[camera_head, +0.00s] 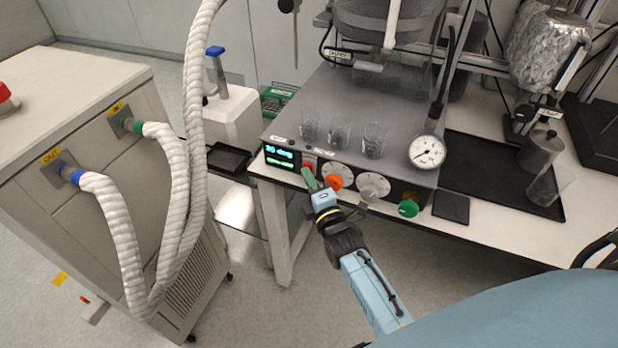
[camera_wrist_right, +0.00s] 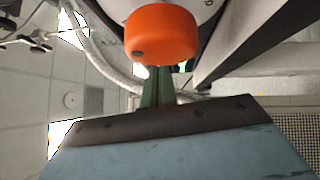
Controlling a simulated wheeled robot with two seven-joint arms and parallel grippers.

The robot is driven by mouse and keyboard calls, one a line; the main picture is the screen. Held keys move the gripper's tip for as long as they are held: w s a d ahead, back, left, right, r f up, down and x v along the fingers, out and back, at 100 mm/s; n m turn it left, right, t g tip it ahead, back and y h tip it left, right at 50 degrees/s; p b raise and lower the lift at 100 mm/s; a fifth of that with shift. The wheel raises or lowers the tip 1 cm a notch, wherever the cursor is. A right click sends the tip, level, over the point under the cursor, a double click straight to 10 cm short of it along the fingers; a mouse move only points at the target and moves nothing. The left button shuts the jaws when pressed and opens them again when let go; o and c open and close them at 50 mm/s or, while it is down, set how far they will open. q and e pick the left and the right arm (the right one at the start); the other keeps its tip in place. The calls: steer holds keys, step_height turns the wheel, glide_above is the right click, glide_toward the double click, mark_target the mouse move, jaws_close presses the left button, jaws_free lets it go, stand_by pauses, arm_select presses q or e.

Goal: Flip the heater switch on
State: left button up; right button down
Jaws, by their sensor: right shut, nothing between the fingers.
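The heater switch looks to be the small red rocker (camera_head: 309,166) on the front panel of the reactor base unit (camera_head: 330,100), between the display and the orange knob. My right gripper (camera_head: 309,177) has green fingers, shut and empty, with tips at or just in front of the panel by the red switch and partly covering it. I cannot tell whether they touch. In the right wrist view the shut fingers (camera_wrist_right: 158,88) run up behind the orange knob (camera_wrist_right: 160,35), which hides their tips. The switch is not seen there. My left gripper is not in view.
The lit display (camera_head: 280,156) reads about 25 deg. The orange knob (camera_head: 334,182), a grey-white dial (camera_head: 373,187) and a green knob (camera_head: 409,208) line the panel. Glass beakers (camera_head: 340,132) and a pressure gauge (camera_head: 427,152) are above. A chiller with white hoses (camera_head: 120,230) stands left.

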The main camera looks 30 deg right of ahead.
steer(key=s+a+r+p, duration=0.1)
steer(key=s, duration=0.5)
steer(key=s+a+r+p, duration=0.1)
steer(key=s+a+p, duration=0.1)
steer(key=s, duration=0.4)
steer(key=shift+s+a+m+p, duration=0.15)
steer(key=shift+a+m+p, duration=0.1)
steer(key=shift+m+p, duration=0.05)
steer(key=shift+f+g, duration=0.15)
steer(key=shift+g, duration=0.15)
stand_by(0.5)
